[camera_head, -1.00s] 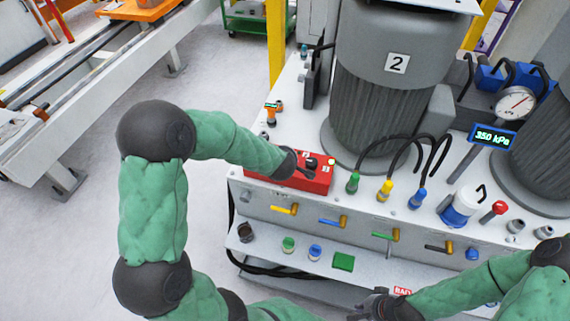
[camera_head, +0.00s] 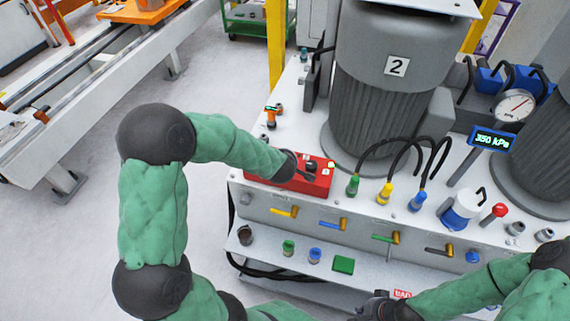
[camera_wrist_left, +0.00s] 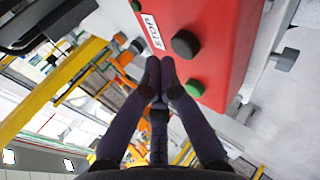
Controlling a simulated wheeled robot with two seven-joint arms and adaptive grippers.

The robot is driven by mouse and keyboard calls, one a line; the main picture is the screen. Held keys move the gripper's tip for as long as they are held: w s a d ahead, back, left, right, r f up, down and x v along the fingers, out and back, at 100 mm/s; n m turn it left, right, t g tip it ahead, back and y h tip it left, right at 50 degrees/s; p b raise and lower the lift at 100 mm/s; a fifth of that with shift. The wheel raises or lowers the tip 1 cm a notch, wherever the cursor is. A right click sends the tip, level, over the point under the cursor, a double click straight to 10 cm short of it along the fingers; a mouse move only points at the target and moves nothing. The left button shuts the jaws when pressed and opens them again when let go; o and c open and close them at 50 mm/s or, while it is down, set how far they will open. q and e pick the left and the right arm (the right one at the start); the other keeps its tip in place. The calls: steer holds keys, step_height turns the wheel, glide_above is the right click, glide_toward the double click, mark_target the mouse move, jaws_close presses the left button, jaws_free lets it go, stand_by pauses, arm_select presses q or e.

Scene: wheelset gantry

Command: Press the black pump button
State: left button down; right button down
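A red control box (camera_head: 318,186) sits on the white bench top at its left front. In the left wrist view, the box (camera_wrist_left: 220,65) carries a round black button (camera_wrist_left: 185,43), a green button (camera_wrist_left: 194,88) and a white STOP label (camera_wrist_left: 152,30). My left gripper (camera_head: 309,177) is over the box in the head view. In the left wrist view its fingers (camera_wrist_left: 160,70) are together and hold nothing, with the tips just beside the black button. I cannot tell whether they touch the box. My right gripper (camera_head: 378,307) is low at the picture's bottom edge, and its fingers are unclear.
A large grey motor marked 2 (camera_head: 395,90) stands behind the box. Green (camera_head: 352,187), yellow (camera_head: 385,192) and blue (camera_head: 417,201) hose plugs stand to its right. Coloured valve levers line the front face. A gauge (camera_head: 515,105) and pressure display (camera_head: 492,139) are further right.

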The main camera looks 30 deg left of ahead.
arm_select(q)
steer(key=shift+f, duration=0.1)
steer(key=shift+f+b, duration=0.3)
steer(key=shift+f, duration=0.05)
steer(key=shift+f+b, duration=0.35)
steer(key=shift+f, duration=0.1)
stand_by(0.9)
steer(key=shift+r, duration=0.15)
stand_by(0.3)
steer(key=shift+r+p, duration=0.75)
steer(key=shift+p, duration=0.15)
step_height(320, 180, up, 5)
steer(key=p, duration=0.4)
steer(key=shift+r+p, duration=0.1)
steer(key=shift+p, duration=0.3)
